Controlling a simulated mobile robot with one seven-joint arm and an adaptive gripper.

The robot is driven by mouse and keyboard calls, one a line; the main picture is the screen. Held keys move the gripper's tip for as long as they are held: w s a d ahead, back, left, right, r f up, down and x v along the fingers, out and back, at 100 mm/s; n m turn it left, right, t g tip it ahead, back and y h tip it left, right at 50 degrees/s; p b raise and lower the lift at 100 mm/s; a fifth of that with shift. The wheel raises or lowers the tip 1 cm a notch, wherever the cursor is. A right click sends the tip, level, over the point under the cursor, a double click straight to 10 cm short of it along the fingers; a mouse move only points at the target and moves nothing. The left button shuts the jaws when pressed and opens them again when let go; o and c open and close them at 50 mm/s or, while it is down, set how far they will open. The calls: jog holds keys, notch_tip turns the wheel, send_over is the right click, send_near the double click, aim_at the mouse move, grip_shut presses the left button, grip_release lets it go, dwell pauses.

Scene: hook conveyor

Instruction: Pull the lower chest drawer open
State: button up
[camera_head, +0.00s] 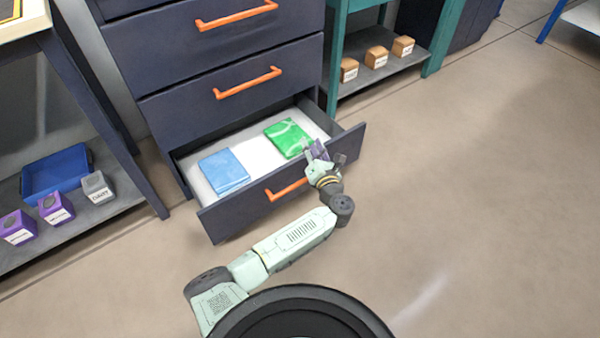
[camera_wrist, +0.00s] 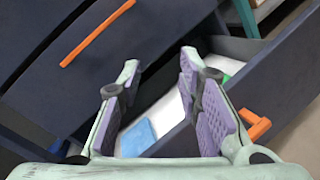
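The lower drawer (camera_head: 245,213) of the dark chest stands pulled out, showing its white inside. Its orange handle (camera_head: 287,189) is on the front panel, partly behind my gripper in the head view. In the wrist view, part of an orange handle (camera_wrist: 257,124) shows to the right of my right finger, not between the fingers. My gripper (camera_head: 320,154) is at the drawer's front edge, right of the handle's visible part. The wrist view shows my gripper (camera_wrist: 160,62) open and empty, its purple pads apart. Whether a finger touches the drawer is unclear.
A blue item (camera_head: 223,172) and a green item (camera_head: 287,138) lie in the drawer. Closed drawers with orange handles (camera_head: 247,83) are above. A shelf with purple boxes (camera_head: 56,208) stands left; a teal rack (camera_head: 436,62) is behind right. Floor at right is clear.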

aim_at(300, 184)
jog(key=s+a+f+m+b, duration=0.1)
jog(key=s+f+m, duration=1.05)
jog(key=f, duration=0.45)
jog(key=shift+t+h, duration=0.3)
jog(key=shift+h, duration=0.3)
jog(key=b+x, duration=0.1)
jog(key=x, duration=0.2)
jog(key=b+x, duration=0.1)
jog(key=x, duration=0.3)
jog(key=b+x, duration=0.1)
jog(key=x, duration=0.2)
jog(key=shift+w+a+f, duration=0.1)
jog(key=shift+a+f, duration=0.05)
jog(key=shift+f, duration=0.1)
jog(key=shift+c, duration=0.2)
grip_shut()
